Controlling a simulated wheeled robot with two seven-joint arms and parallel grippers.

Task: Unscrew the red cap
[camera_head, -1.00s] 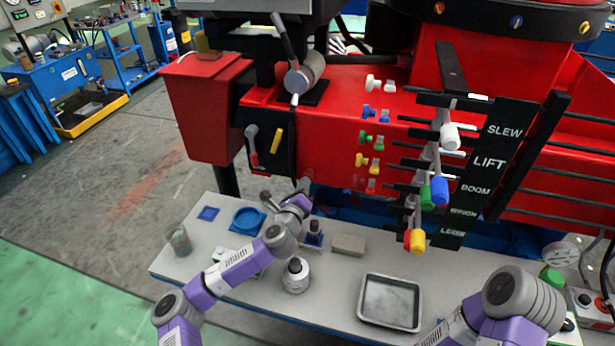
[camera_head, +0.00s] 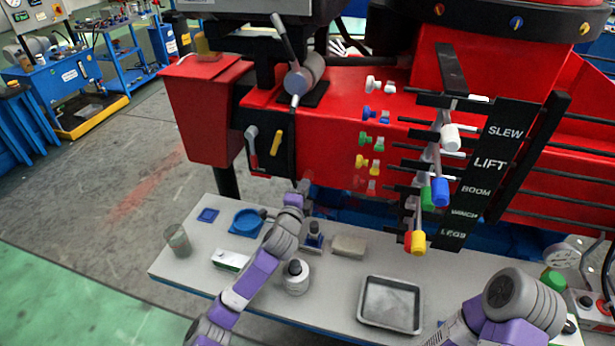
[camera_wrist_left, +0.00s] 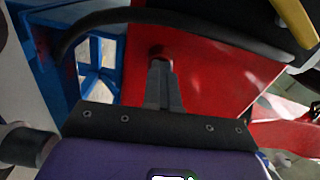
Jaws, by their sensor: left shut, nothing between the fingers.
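My left gripper (camera_head: 303,186) is at the lower edge of the red crane body (camera_head: 335,115) in the head view. In the left wrist view its fingers (camera_wrist_left: 162,68) are shut together with nothing between them. Their tips point at a small, round, dark red shape (camera_wrist_left: 159,51) on the red surface. It may be the red cap, but I cannot tell whether the tips touch it. In the head view, a small red fitting (camera_head: 371,187) sits at the bottom of the column of coloured fittings, right of the gripper. My right gripper is out of view.
Coloured levers (camera_head: 440,190) stick out at right. In the wrist view a dark curved bar (camera_wrist_left: 185,18) crosses above the fingers.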

